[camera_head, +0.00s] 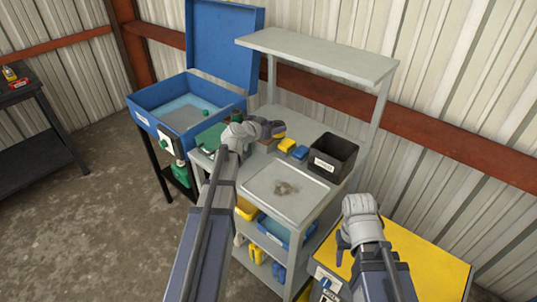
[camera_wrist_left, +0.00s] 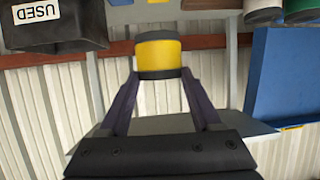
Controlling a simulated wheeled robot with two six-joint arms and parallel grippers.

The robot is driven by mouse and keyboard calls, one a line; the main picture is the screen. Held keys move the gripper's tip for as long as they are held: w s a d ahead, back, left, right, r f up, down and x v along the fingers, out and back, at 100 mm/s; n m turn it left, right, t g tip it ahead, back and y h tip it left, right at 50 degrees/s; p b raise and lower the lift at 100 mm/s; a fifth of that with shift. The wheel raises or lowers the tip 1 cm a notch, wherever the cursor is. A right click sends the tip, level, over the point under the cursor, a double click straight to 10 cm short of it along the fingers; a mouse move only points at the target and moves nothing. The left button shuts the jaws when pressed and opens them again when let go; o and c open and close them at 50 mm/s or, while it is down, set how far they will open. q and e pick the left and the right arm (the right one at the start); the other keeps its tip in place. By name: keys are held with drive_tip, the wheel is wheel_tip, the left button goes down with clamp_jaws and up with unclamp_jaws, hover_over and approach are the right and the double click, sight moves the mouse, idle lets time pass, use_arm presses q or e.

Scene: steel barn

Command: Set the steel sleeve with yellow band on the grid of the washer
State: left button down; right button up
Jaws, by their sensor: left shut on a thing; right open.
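The steel sleeve with yellow band (camera_wrist_left: 158,56) is between the fingers of my left gripper (camera_wrist_left: 160,84) in the left wrist view. Its broad yellow band sits between darker ends. In the head view my left gripper (camera_head: 271,129) is above the back of the grey cart, right of the washer. The washer (camera_head: 160,131) is a blue basin on legs with its blue lid (camera_head: 224,45) raised. Its grey grid (camera_head: 184,119) shows inside and looks bare. My right gripper (camera_head: 345,240) is open and empty, over the yellow-topped table at the front right.
The grey cart (camera_head: 268,211) carries a tray with small metal parts, a black bin (camera_head: 333,157), and small yellow and blue blocks. Its upper shelf (camera_head: 318,55) overhangs the back. The black bin reads USED in the wrist view.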

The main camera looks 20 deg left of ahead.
use_arm(q)
drive_tip(key=s+a+f+n+y+b, duration=0.2)
drive_tip(key=s+a+f+b, duration=0.15)
drive_tip(key=a, duration=0.45)
drive_tip(key=shift+t, duration=0.3)
drive_tip(key=f+b, duration=0.1)
drive_tip(key=f, duration=0.1)
drive_tip(key=f+b, duration=0.4)
drive_tip(key=shift+w+d+f, duration=0.2)
drive_tip(key=shift+w, duration=0.1)
use_arm(e)
wheel_tip(320, 180, down, 10)
use_arm(q)
drive_tip(key=shift+f, duration=0.1)
use_arm(e)
drive_tip(key=shift+f, duration=0.1)
use_arm(q)
wheel_tip(320, 180, down, 4)
drive_tip(key=b, duration=0.4)
drive_tip(key=shift+r, duration=0.25)
use_arm(e)
wheel_tip(320, 180, down, 4)
drive_tip(key=shift+r, duration=0.25)
use_arm(q)
drive_tip(key=shift+f, duration=0.2)
drive_tip(key=shift+c, duration=1.8)
unclamp_jaws()
use_arm(e)
drive_tip(key=shift+f, duration=0.1)
